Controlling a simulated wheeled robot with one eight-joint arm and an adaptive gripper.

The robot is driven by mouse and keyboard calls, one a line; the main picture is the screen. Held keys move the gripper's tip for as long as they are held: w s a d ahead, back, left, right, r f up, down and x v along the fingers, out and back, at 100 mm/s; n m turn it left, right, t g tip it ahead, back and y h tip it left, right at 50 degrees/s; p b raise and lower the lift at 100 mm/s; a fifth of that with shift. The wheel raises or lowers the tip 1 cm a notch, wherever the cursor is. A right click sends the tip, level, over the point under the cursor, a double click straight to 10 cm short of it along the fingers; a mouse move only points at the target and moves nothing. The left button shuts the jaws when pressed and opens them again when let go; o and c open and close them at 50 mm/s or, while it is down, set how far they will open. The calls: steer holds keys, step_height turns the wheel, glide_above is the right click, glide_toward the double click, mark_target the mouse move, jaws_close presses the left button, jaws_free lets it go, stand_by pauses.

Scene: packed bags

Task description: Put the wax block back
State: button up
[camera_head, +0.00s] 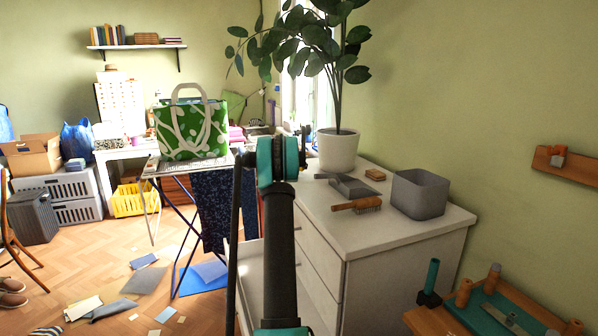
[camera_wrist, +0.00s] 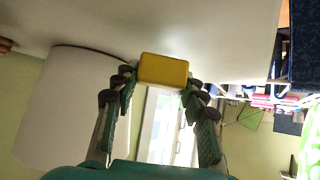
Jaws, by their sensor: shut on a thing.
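My gripper (camera_wrist: 160,88) is shut on a yellow block, which I take to be the wax block (camera_wrist: 163,69). The block sits between the two fingertips in the wrist view, in front of a pale surface. I cannot tell whether it touches that surface. In the head view my arm rises in front of the white dresser (camera_head: 405,235), with the wrist end near the plant pot. The block is not visible there, and the fingers are mostly hidden.
The dresser top holds the white plant pot (camera_head: 337,151), a grey bin (camera_head: 418,194), a wooden brush (camera_head: 357,205), a grey flat object (camera_head: 352,187) and a small brown block (camera_head: 375,174). A green patterned bag (camera_head: 190,130) stands on a folding stand at left. Papers litter the floor.

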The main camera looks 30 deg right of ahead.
steer(key=shift+f, duration=1.15)
steer(key=shift+f, duration=0.15)
steer(key=o, duration=1.3)
steer(key=shift+c, duration=0.2)
